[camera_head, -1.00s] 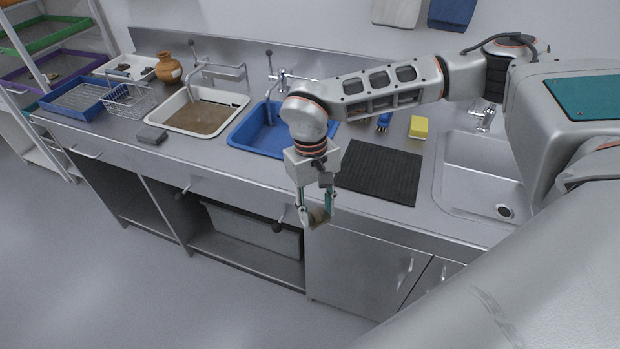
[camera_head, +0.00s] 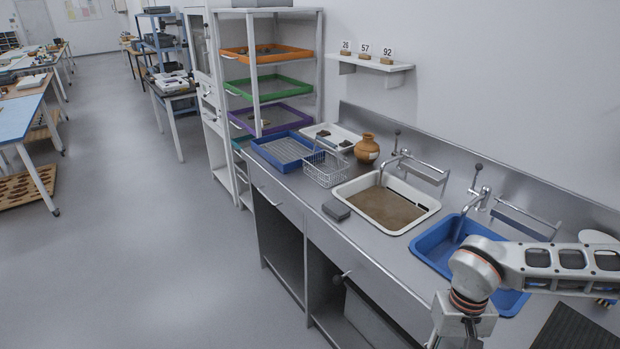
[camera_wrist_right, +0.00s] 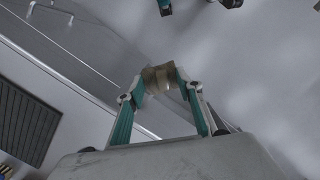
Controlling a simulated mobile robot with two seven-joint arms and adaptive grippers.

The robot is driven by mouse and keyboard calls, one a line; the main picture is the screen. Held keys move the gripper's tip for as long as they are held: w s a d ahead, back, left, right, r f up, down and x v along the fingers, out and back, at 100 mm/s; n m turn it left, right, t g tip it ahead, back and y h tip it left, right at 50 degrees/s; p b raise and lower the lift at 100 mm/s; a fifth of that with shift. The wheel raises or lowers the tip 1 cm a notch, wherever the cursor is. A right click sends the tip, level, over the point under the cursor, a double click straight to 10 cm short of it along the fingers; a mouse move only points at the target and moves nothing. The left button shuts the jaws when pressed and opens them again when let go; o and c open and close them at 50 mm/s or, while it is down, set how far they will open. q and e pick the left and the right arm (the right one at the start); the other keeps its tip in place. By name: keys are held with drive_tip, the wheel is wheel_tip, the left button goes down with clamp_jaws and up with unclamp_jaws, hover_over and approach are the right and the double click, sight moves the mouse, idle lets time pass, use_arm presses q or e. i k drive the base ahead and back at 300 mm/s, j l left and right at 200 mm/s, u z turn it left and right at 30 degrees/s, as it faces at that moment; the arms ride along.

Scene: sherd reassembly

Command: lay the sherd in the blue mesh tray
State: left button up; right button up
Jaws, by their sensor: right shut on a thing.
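The sherd (camera_wrist_right: 158,78) is a small brown piece. In the right wrist view it sits between the teal-padded fingertips of my right gripper (camera_wrist_right: 162,82), which is shut on it. In the head view only the upper part of this gripper (camera_head: 462,322) shows at the bottom right; its fingers and the sherd are below the picture. The blue mesh tray (camera_head: 266,157) lies on the far left end of the counter, well left of and beyond my right gripper. Its mesh floor looks empty. My left gripper is in neither view.
A wire basket (camera_head: 325,168) stands against the tray's right side. A grey block (camera_head: 336,210), a white basin of brown water (camera_head: 431,207), a blue basin (camera_head: 425,243) and taps (camera_head: 478,190) lie between arm and tray. A clay jar (camera_head: 367,149) and white tray (camera_head: 345,133) stand behind.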

sight(287, 152)
drive_tip(key=i+j, duration=0.4)
drive_tip(key=j, duration=0.15)
drive_tip(key=i+j, duration=0.85)
drive_tip(key=j, duration=0.25)
drive_tip(key=i+j, duration=0.45)
drive_tip(key=j+z, duration=0.05)
drive_tip(key=j, duration=0.05)
